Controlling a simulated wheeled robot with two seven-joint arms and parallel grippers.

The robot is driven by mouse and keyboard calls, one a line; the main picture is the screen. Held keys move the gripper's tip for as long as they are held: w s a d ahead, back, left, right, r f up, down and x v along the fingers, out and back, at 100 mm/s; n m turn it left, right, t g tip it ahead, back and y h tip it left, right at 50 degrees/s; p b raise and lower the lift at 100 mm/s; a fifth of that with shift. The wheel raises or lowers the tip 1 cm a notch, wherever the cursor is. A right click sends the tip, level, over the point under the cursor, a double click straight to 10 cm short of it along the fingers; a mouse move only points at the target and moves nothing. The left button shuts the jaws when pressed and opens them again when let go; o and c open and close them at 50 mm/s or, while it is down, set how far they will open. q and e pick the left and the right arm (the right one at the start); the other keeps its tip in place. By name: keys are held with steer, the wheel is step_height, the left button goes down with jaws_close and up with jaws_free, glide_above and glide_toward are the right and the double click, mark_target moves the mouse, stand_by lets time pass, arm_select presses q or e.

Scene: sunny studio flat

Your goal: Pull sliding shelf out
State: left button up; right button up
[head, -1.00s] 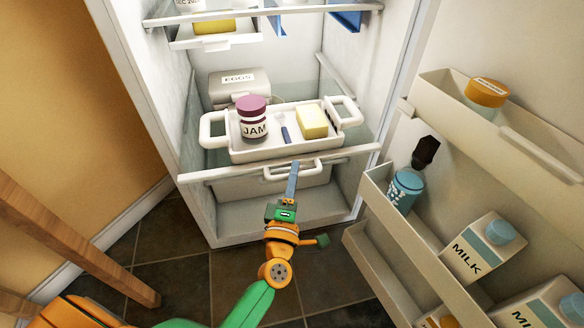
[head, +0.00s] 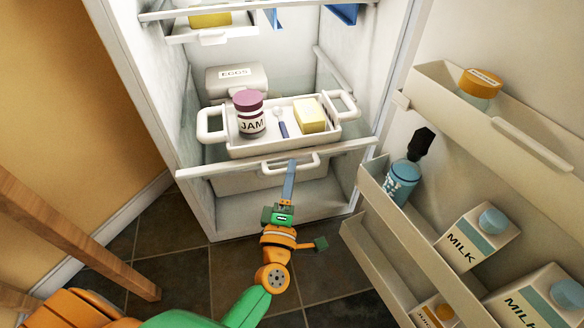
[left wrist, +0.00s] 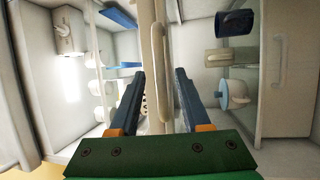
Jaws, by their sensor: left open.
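The sliding shelf (head: 225,170) is a clear pane with a white front rail, low in the open fridge. A white loop handle (head: 268,169) sits at the middle of its rail; it also shows upright in the left wrist view (left wrist: 157,80). My left gripper (head: 291,166) reaches up to the handle from below. In the left wrist view my left gripper (left wrist: 159,75) is open, with the handle lying between its two blue fingers, apparently not clamped. In the head view its fingers overlap the handle, so exact contact cannot be told. My right gripper is not in view.
On the shelf stands a white tray (head: 270,147) with a jam jar (head: 250,115), a blue-handled utensil (head: 282,125) and butter (head: 309,115). An egg box (head: 236,80) is behind. The open door at right holds milk (head: 470,240) and bottles. A wooden leg (head: 75,235) stands left.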

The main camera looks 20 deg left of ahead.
arm_select(q)
steer(key=v, duration=0.5)
steer(key=shift+s, duration=0.1)
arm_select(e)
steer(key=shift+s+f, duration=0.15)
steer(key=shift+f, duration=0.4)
